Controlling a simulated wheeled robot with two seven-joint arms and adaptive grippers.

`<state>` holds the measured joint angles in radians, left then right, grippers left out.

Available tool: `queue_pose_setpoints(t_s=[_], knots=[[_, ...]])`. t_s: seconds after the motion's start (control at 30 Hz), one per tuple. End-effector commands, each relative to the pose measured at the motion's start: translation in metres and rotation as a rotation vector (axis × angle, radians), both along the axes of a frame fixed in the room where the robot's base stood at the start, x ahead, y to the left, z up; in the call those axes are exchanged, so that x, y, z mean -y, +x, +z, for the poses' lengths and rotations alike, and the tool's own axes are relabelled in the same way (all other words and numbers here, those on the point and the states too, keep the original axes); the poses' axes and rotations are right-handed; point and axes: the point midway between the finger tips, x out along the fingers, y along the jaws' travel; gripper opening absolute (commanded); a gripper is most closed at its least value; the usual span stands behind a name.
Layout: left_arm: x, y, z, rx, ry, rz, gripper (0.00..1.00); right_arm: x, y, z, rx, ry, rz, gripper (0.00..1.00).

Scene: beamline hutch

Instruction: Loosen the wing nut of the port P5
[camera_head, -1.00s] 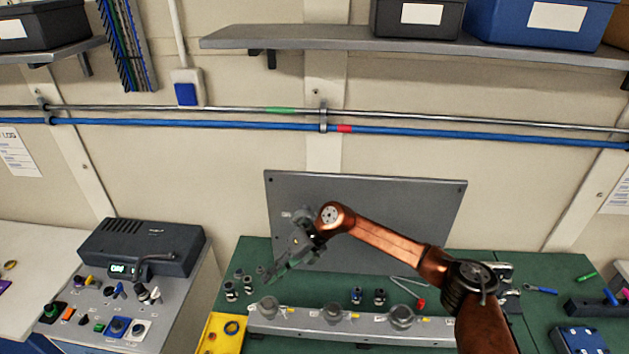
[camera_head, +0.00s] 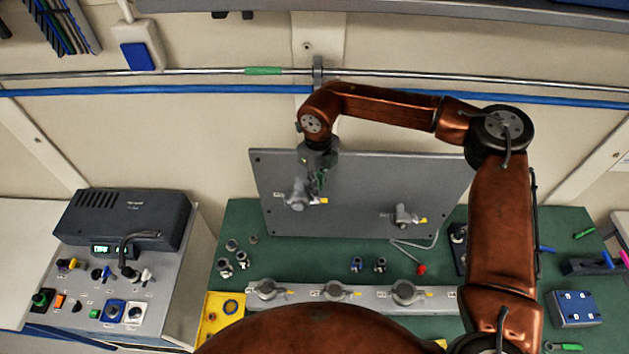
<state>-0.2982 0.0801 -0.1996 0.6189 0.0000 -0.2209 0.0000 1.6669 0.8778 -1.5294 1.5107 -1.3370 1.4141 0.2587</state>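My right gripper (camera_head: 317,182) is in front of the upright grey panel (camera_head: 350,175), just above and right of a port fitting (camera_head: 298,195) on its left side. It points down and looks small and dark; whether its fingers are open or shut cannot be made out. A second port fitting (camera_head: 403,216) is on the panel's lower right. More ports, left (camera_head: 267,290), middle (camera_head: 336,292) and right (camera_head: 403,292), stand on the grey rail on the bench. The labels are too small to read, so I cannot tell which port is P5. My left gripper is out of view.
A control box (camera_head: 130,225) with knobs stands at left. A yellow tray (camera_head: 211,325) is beside the rail. Small fittings (camera_head: 368,264) lie on the green bench (camera_head: 320,258) behind the rail. A blue box (camera_head: 573,309) is at right. Pipes (camera_head: 150,91) run along the wall.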

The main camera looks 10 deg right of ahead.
Motion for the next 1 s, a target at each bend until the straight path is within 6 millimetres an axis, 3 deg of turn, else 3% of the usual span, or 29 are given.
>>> queue_pose_setpoints(t_s=[0.17, 0.4, 0.47, 0.6, 0.7, 0.8, 1.0], knots=[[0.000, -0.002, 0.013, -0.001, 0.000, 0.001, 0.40, -0.002, 0.018, -0.029, -0.014, -0.001, 0.002, 0.10], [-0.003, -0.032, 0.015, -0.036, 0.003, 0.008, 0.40, -0.003, 0.030, -0.048, -0.023, 0.000, 0.005, 0.10], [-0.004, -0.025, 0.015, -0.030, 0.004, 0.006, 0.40, -0.003, 0.029, -0.050, -0.023, 0.000, 0.005, 0.10], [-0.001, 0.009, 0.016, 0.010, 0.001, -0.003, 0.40, -0.003, 0.028, -0.050, -0.025, 0.001, 0.005, 0.13], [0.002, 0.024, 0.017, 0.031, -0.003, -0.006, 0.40, -0.003, 0.028, -0.049, -0.026, 0.000, 0.005, 0.06], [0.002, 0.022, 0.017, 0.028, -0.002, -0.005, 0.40, -0.002, 0.028, -0.049, -0.025, 0.001, 0.004, 0.00], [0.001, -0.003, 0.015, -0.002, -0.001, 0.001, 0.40, -0.002, 0.029, -0.048, -0.023, 0.000, 0.002, 0.00]])
